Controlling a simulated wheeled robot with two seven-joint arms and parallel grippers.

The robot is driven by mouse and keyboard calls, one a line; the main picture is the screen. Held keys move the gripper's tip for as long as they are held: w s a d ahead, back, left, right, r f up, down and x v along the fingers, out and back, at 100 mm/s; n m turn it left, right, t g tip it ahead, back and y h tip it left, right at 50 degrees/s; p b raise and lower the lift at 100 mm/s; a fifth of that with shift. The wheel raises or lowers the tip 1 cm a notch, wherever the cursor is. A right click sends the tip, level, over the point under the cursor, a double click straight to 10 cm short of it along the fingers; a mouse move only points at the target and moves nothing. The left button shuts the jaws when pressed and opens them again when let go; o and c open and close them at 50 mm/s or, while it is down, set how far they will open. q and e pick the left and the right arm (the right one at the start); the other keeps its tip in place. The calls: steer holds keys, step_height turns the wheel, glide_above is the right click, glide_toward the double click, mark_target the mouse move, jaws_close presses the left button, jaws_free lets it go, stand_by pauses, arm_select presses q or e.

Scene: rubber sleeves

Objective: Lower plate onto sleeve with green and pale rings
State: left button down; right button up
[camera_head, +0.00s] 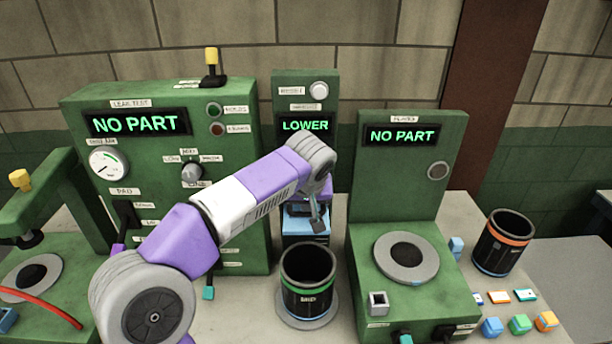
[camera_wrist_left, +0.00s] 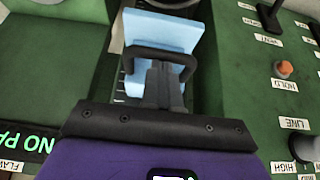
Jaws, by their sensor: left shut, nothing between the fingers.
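The black sleeve (camera_head: 308,270) stands upright on a round grey base in front of the middle green column. The light blue plate (camera_head: 305,222) is on the column behind the sleeve, under a screen reading LOWER. In the left wrist view the plate (camera_wrist_left: 180,35) has a dark looped handle (camera_wrist_left: 140,58). My left gripper (camera_head: 318,224) is at the plate. Its fingers (camera_wrist_left: 165,82) are shut together by the handle with nothing between them; whether they touch the plate is unclear. My right gripper is not in view.
A leak test panel (camera_head: 240,175) stands left and a flaring machine (camera_head: 358,180) with a round grey disc right, both reading NO PART. A black sleeve with an orange ring (camera_head: 498,252) stands at the right. Several coloured blocks (camera_head: 519,323) lie before it.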

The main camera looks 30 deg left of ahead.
mark_target(307, 228)
arm_select(q)
steer(key=shift+f+b, duration=2.45)
steer(key=shift+f, duration=0.75)
steer(key=shift+r, duration=0.1)
step_height(307, 228, up, 8)
steer(key=p, duration=0.7)
steer(key=shift+r, duration=0.1)
